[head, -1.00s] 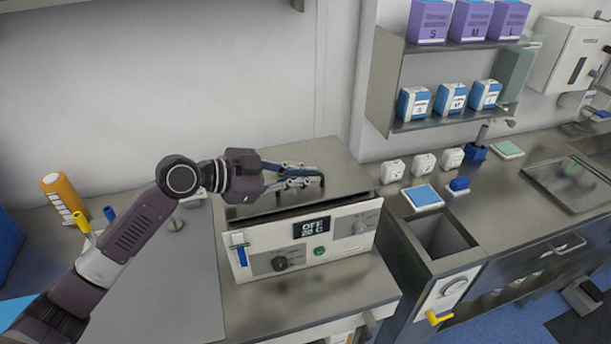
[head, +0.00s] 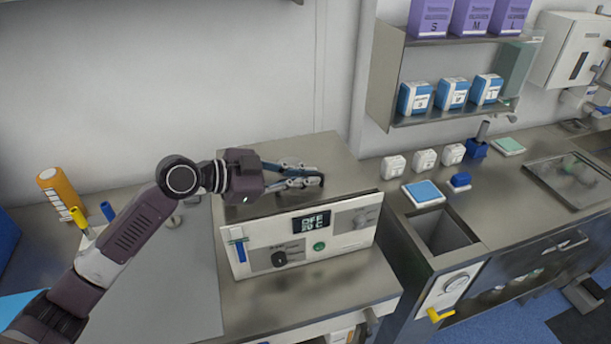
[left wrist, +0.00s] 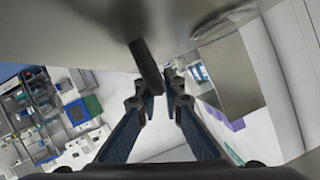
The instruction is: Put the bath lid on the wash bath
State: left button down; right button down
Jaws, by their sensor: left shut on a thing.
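The wash bath (head: 300,243) is a white-fronted box with a small display, knobs and a green button, standing on the steel counter. The bath lid (head: 338,155) is a flat steel plate lying over the top of the bath, its front edge close along the bath's front panel. My left gripper (head: 316,179) reaches in from the left, low over the lid, and is shut on its dark handle. The left wrist view shows the handle (left wrist: 147,66) at the fingertips (left wrist: 157,85), with the lid's grey face (left wrist: 90,22) beside it. Whether the lid sits fully flush cannot be told. My right gripper is out of view.
An orange bottle (head: 62,193) stands at the left. Right of the bath are a blue-topped pad (head: 423,195), an open steel basin (head: 440,233) and several small white boxes (head: 424,160). A shelf (head: 440,119) with more boxes hangs above.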

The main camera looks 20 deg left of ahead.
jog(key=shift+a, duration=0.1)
pick_arm(q)
jog(key=c, duration=2)
grip_release()
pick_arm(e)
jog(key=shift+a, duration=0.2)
pick_arm(q)
jog(key=shift+f, duration=0.1)
jog(key=shift+a, duration=0.1)
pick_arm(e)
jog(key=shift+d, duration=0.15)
pick_arm(q)
jog(key=shift+s+a, duration=0.2)
jog(key=v, duration=1.1)
jog(key=shift+s+a+r, duration=0.1)
jog(key=shift+s+r, duration=0.05)
jog(key=shift+r, duration=0.1)
